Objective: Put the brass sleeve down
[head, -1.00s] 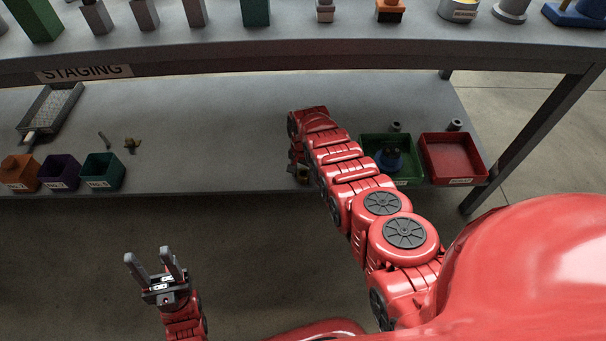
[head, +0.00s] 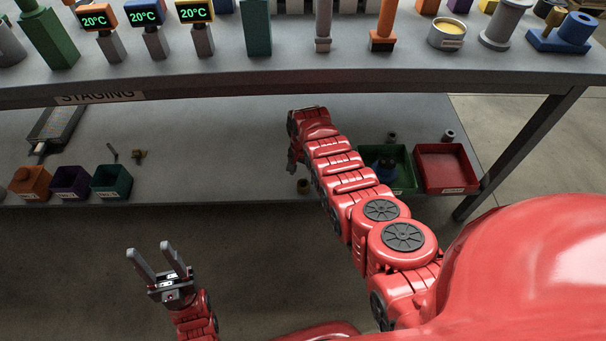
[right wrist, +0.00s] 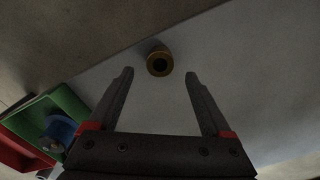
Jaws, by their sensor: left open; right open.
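The small brass sleeve (head: 303,186) stands on the lower shelf near its front edge. In the right wrist view the brass sleeve (right wrist: 159,51) shows a dark round opening with a brass rim, just past the fingertips and centred between them. My right gripper (right wrist: 159,75) is open, with nothing held between its fingers. In the head view my right gripper (head: 291,163) is mostly hidden by its own arm, a little beyond the sleeve. My left gripper (head: 150,251) is open and empty, low in front of the shelf.
Green bin (head: 405,168) with a blue part and red bin (head: 446,168) stand to the right. Orange (head: 31,181), purple (head: 69,181) and teal (head: 111,182) bins stand left. An upper shelf (head: 300,75) overhangs.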

